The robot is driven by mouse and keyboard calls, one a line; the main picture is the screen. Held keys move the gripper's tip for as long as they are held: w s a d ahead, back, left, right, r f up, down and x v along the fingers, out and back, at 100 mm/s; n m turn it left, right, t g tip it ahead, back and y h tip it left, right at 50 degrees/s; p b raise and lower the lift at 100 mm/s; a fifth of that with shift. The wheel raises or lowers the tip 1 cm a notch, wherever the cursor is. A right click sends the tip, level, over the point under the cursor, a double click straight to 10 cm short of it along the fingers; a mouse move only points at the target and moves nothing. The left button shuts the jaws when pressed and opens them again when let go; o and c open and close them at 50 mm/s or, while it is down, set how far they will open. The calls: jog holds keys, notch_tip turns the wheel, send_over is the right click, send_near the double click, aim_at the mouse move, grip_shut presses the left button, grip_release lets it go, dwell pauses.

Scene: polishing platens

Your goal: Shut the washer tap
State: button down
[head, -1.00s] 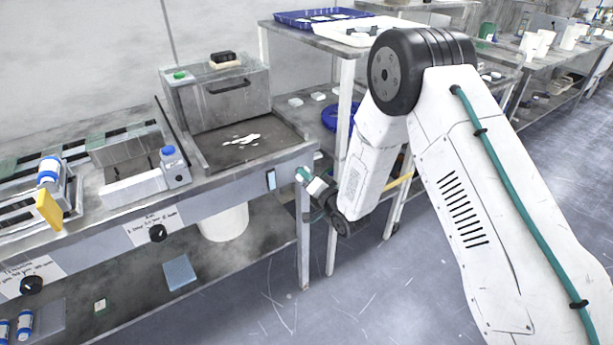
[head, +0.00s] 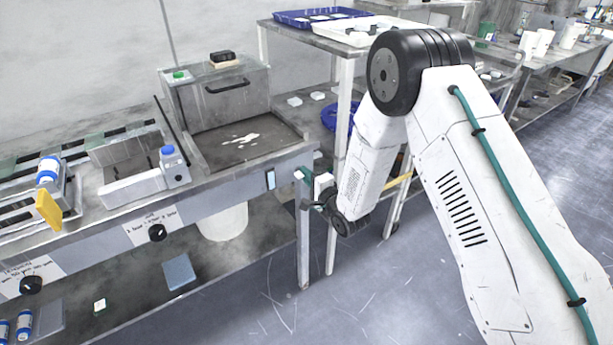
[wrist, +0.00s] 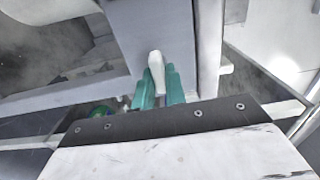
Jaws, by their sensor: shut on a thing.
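The washer is the grey steel box with a lid (head: 218,100) and an open basin, set at the right end of the bench in the head view. In the wrist view, a pale lever handle (wrist: 156,68), which looks like the tap's, stands between the two teal fingers of my gripper (wrist: 159,88). The fingers are closed on it, in front of a grey panel. In the head view, my gripper (head: 303,175) is at the bench's right end, beside the front corner. The tap itself is not clearly visible there.
A white-walled tray (head: 135,187) and a blue-capped bottle (head: 172,165) stand left of the basin. Black knobs (head: 157,232) are on the bench front. A rack with a blue tray (head: 325,18) stands close behind my arm. The floor in front is clear.

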dwell(0.5)
jog(key=c, duration=1.4)
grip_release()
jog(key=shift+d, duration=0.1)
jog(key=shift+c, duration=0.2)
jog(key=v, duration=0.7)
jog(key=shift+s+d, duration=0.25)
jog(key=shift+s, duration=0.05)
